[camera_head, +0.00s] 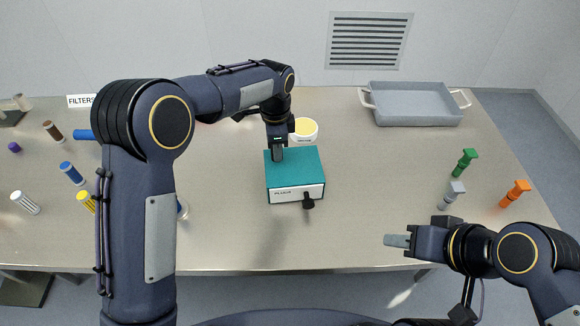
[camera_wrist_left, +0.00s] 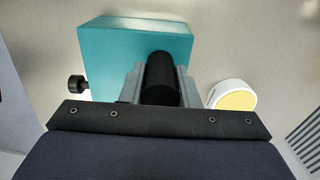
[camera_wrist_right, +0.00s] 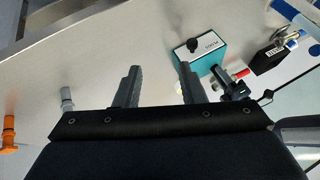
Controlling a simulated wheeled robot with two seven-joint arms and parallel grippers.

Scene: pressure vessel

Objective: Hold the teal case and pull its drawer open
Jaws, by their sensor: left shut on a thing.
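The teal case (camera_head: 294,168) stands on the table in the middle of the head view. Its white drawer front (camera_head: 296,193) faces my body, with a black knob (camera_head: 308,201) sticking out; the drawer looks closed. My left gripper (camera_head: 277,153) reaches down at the case's rear left top and is shut on a black round post (camera_wrist_left: 161,76) on the case, seen between its fingers in the left wrist view. My right gripper (camera_head: 398,241) is open and empty near the table's front edge, right of the case. The case also shows beyond its fingers in the right wrist view (camera_wrist_right: 210,67).
A white round container with a yellow top (camera_head: 304,128) stands just behind the case. A grey tray (camera_head: 417,104) is at the back right. Green (camera_head: 465,161), grey (camera_head: 452,194) and orange (camera_head: 515,193) pieces stand at the right. Several coloured cylinders lie at the left.

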